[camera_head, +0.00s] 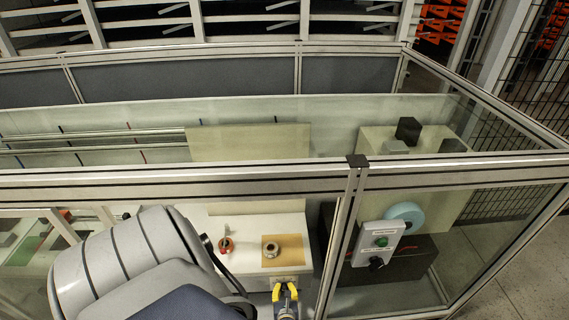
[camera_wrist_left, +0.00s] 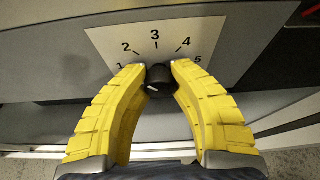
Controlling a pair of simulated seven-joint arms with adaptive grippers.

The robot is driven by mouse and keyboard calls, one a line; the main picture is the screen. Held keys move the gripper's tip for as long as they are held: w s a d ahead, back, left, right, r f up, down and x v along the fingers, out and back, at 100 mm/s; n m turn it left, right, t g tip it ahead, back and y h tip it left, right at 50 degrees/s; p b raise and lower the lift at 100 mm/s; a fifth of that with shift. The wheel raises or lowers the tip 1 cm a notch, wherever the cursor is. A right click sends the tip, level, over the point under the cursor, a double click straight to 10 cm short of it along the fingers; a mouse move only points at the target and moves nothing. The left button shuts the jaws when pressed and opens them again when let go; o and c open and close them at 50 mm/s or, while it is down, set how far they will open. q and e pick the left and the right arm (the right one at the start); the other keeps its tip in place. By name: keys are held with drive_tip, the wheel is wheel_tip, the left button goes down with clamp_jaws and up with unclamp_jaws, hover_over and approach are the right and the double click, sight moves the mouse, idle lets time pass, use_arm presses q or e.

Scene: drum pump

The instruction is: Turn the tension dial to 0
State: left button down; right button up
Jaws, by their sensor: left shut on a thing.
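The tension dial (camera_wrist_left: 159,80) is a small black knob on a pale scale plate (camera_wrist_left: 165,42) with the numbers 1 to 5 visible. A small white mark shows on the knob's lower left side, and the 0 label is not visible. My left gripper (camera_wrist_left: 159,72) has its yellow fingers closed on the knob from both sides. In the head view, my left gripper (camera_head: 285,292) is at the front of the white bench; the dial is hidden there. My right gripper is not in view.
A framed glass enclosure surrounds the white bench (camera_head: 222,225). On the bench are a tan plate (camera_head: 284,257) with a metal ring part (camera_head: 271,249) and a red part (camera_head: 226,245). A control box (camera_head: 379,243) with a green button stands to the right, beyond a frame post (camera_head: 344,230).

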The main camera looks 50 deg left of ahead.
use_arm(q)
drive_tip(key=shift+s+f+n, duration=0.15)
drive_tip(key=shift+s+n, duration=0.05)
drive_tip(key=shift+n, duration=0.1)
idle(0.4)
drive_tip(key=c, duration=1.6)
unclamp_jaws()
drive_tip(key=shift+d, duration=0.1)
drive_tip(key=o, duration=0.6)
drive_tip(key=shift+w, duration=0.15)
drive_tip(key=v, duration=1.2)
